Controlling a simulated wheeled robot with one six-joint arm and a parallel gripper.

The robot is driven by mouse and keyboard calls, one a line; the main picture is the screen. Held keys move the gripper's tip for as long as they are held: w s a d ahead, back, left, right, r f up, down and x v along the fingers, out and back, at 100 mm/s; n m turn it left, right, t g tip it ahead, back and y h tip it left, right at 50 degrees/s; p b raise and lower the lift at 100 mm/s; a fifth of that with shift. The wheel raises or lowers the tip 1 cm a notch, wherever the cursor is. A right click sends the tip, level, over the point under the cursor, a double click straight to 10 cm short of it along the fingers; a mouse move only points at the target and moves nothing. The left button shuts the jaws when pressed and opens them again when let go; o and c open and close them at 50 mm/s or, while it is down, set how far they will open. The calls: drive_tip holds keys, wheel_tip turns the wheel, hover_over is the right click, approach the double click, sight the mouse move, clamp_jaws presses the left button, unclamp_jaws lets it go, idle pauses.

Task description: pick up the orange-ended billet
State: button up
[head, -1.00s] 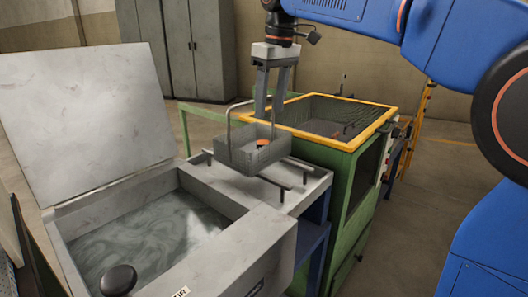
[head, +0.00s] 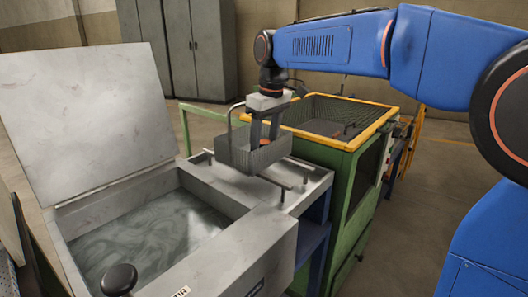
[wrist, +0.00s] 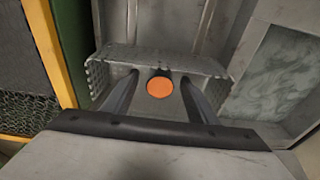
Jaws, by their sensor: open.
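The orange-ended billet (wrist: 160,87) stands in the wire basket, its round orange end facing up toward the wrist camera. In the head view a bit of its orange end (head: 264,141) shows inside the basket (head: 238,154). My gripper (head: 264,138) is open and points down into the basket. In the wrist view its two fingers (wrist: 160,94) lie on either side of the billet, with a gap on each side. The billet's lower part is hidden.
The basket sits on rails on a grey bench (head: 315,182), its handle (head: 230,120) rising close to my gripper. An open tank of cloudy liquid (head: 150,235) is at the left, its lid (head: 85,120) raised. A green cabinet with a yellow rim (head: 370,134) stands at the right.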

drive_tip(key=shift+f, duration=0.3)
drive_tip(key=shift+c, duration=0.7)
clamp_jaws()
drive_tip(key=shift+r, duration=0.1)
